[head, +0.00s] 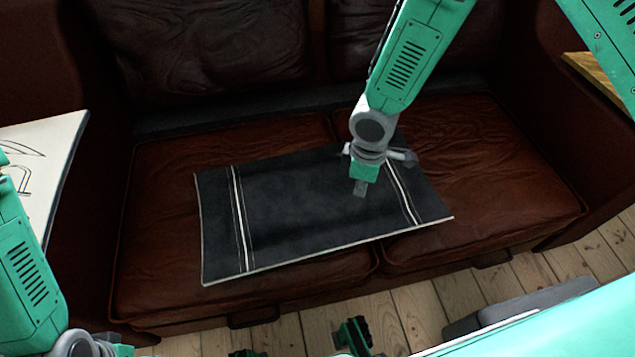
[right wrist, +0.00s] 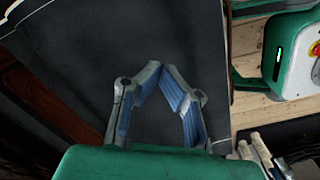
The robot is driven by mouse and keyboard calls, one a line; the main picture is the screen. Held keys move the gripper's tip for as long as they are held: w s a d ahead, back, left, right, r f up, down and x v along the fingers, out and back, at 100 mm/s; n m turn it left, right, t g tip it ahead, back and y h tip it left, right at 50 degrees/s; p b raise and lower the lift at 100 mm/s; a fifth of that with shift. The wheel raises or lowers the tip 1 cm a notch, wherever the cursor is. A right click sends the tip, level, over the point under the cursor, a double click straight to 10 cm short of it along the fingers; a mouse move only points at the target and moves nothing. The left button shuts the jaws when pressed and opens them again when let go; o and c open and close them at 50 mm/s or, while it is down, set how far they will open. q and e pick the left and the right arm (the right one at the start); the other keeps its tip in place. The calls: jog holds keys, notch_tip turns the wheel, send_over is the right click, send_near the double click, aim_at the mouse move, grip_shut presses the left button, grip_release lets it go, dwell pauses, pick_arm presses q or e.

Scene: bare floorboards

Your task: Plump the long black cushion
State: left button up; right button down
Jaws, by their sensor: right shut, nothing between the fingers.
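The long black cushion (head: 310,205) lies flat across the seat of the brown leather sofa, with white stripes near both ends and a pale edge. My right gripper (head: 360,187) is over the right half of the cushion, fingers pointing down, shut and empty. In the right wrist view its fingertips (right wrist: 155,72) meet in front of the black cushion fabric (right wrist: 110,40); I cannot tell whether they touch it. My left arm shows at the left edge of the head view, and its gripper's fingers are not clearly visible.
The brown leather sofa (head: 480,150) has a backrest behind the cushion and armrests at both sides. A white panel with dark line drawing (head: 45,165) stands at the left. A wooden surface (head: 590,72) is at the upper right. Bare floorboards (head: 455,300) lie in front.

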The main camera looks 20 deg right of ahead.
aim_at(358, 201)
jog(key=shift+f+b, duration=0.65)
jog(key=shift+f, duration=0.75)
jog(key=shift+f, duration=0.1)
notch_tip(358, 201, up, 6)
jog(key=p, duration=0.5)
jog(key=shift+p, duration=0.35)
jog(key=shift+f, duration=0.1)
jog(key=s+a, duration=0.3)
jog(key=a, duration=0.8)
jog(key=shift+s+a+p, duration=0.2)
jog(key=shift+p, duration=0.2)
